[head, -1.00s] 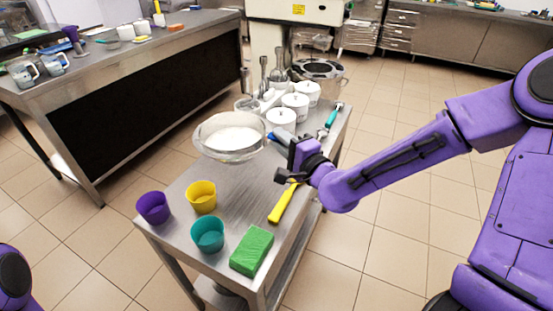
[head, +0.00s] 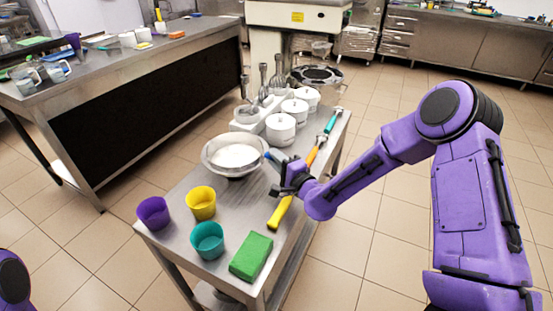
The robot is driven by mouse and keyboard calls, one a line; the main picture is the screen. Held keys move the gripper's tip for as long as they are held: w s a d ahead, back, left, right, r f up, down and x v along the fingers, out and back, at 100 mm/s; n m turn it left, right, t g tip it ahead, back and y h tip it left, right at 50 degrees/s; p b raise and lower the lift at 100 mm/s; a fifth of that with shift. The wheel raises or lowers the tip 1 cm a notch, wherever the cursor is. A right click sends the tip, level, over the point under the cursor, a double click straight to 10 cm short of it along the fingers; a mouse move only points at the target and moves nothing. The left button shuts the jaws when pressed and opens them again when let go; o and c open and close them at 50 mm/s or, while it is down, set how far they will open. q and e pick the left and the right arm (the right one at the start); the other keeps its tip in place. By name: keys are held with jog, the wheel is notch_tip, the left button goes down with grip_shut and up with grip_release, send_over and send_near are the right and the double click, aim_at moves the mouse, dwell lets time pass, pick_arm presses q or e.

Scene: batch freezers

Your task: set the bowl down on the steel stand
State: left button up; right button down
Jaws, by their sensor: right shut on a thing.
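The bowl (head: 235,155) is clear or metallic with white contents, roughly level over the far-left part of the steel stand (head: 176,190). A dark patch shows directly under it; I cannot tell whether its base touches the top. My right gripper (head: 273,160) is at the bowl's right side, shut on its rim. The fingertips are small and partly hidden. My left gripper is out of view; only a purple part of mine shows at the lower left.
On the stand are a purple cup (head: 153,212), a yellow cup (head: 201,203), a teal cup (head: 207,240), a green block (head: 251,256), a yellow-handled tool (head: 280,212) and several white lidded pots (head: 281,130).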

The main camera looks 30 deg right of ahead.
jog(key=c, duration=1)
grip_release()
jog(key=shift+f, duration=0.15)
jog(key=shift+c, duration=0.2)
jog(key=shift+s+r, duration=0.15)
jog(key=shift+r, duration=0.05)
jog(key=s+d+b, duration=0.1)
jog(key=s+d, duration=0.1)
jog(key=s, duration=0.9)
jog(key=shift+s, duration=0.3)
